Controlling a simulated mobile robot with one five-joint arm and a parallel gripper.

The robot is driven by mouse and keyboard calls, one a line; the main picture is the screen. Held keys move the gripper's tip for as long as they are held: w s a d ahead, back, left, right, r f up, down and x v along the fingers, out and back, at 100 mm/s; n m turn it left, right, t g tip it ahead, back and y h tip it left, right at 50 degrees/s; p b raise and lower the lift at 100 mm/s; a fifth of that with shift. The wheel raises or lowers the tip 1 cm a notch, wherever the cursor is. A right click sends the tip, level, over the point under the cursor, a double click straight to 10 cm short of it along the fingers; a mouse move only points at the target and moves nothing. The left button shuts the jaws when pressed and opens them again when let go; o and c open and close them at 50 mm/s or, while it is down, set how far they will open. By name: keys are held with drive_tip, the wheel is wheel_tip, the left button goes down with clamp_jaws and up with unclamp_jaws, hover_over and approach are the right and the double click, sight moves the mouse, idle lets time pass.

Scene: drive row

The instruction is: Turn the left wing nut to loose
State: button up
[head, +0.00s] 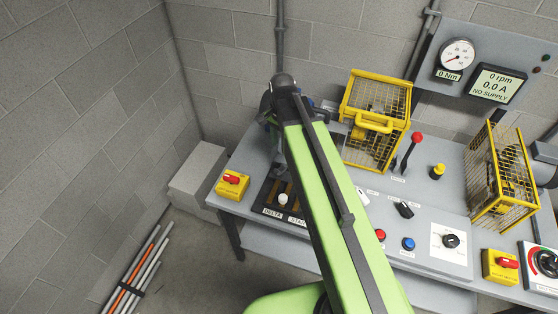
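I cannot make out the left wing nut; it may be hidden or too small to tell. A yellow mesh guard (376,122) with a handle stands at the back of the grey bench. Another yellow mesh guard (499,175) stands at the right. My green arm reaches across the bench from the bottom of the picture and covers part of its left half. My gripper's fingers do not show; the far end of the arm shows only dark joint parts at the back left of the bench.
The grey bench (325,226) carries a red-knobbed lever (411,149), a yellow switch box (233,184), a black DELTA/STAR plate (267,208), and a blue button (408,243). A gauge (456,54) and a NO SUPPLY display (497,83) are behind. Pipes (138,273) lean at left.

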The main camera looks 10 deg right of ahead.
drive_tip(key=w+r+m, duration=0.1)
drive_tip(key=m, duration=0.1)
drive_tip(key=b, duration=1.7)
approach(280, 167)
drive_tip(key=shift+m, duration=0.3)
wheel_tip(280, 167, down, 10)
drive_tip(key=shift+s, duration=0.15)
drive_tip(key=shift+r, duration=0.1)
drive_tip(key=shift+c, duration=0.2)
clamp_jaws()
